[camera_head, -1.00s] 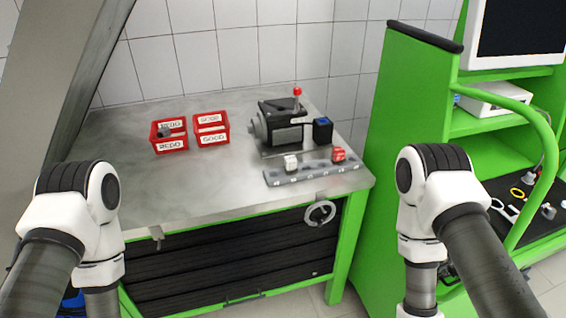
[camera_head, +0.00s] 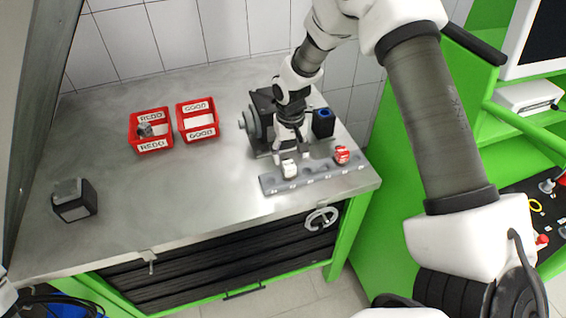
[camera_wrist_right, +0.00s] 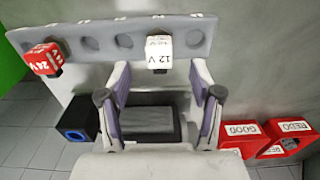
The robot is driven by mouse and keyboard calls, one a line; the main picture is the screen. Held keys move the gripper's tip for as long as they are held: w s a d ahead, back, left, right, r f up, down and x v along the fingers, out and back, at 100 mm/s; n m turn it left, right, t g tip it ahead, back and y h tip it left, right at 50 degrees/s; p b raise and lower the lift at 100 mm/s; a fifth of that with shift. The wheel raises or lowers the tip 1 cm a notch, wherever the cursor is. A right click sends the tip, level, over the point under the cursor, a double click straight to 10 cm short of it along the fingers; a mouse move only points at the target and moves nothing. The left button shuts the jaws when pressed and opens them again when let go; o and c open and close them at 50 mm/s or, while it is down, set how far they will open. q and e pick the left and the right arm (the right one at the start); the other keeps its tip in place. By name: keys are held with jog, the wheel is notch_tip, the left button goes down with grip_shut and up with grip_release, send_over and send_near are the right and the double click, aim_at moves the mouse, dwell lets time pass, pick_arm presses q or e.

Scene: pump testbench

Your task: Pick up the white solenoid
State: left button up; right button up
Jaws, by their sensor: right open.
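The white solenoid (camera_head: 289,168), marked 12 V, sits in a slot of the grey holder rail (camera_head: 268,185) on the bench. It also shows in the right wrist view (camera_wrist_right: 159,53). My right gripper (camera_head: 290,147) is open and empty, just behind and above the white solenoid in the head view. In the wrist view its two fingers (camera_wrist_right: 160,90) are spread, with the solenoid just beyond the tips and between their lines. The red solenoid (camera_head: 342,154), marked 24 V, sits in another slot at the rail's right; it shows in the wrist view (camera_wrist_right: 44,60). My left gripper is not visible.
The pump unit (camera_head: 258,118) stands behind the rail, partly hidden by my right arm, with a blue-topped black block (camera_head: 323,122) beside it. Red REDO (camera_head: 150,146) and GOOD (camera_head: 199,134) bins stand left. A dark box (camera_head: 74,200) lies at the bench's left.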

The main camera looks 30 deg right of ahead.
aim_at(289, 164)
jog(key=f+p, duration=0.1)
jog(key=f, duration=0.2)
jog(key=w+f+p, duration=0.1)
jog(key=f, duration=0.2)
jog(key=shift+w+d+f+p, duration=0.1)
jog(key=shift+w+d+p, duration=0.1)
jog(key=shift+p, duration=0.1)
jog(key=shift+s+f, duration=0.1)
jog(key=shift+s, duration=0.2)
jog(key=shift+s+a+r, duration=0.1)
jog(key=shift+s+r, duration=0.05)
jog(key=shift+r, duration=0.1)
jog(key=shift+c, duration=1)
jog(key=c, duration=0.5)
jog(key=shift+f, duration=0.1)
jog(key=c, duration=0.3)
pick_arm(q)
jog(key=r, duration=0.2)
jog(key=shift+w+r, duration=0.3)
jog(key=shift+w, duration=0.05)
pick_arm(e)
jog(key=shift+c, duration=0.2)
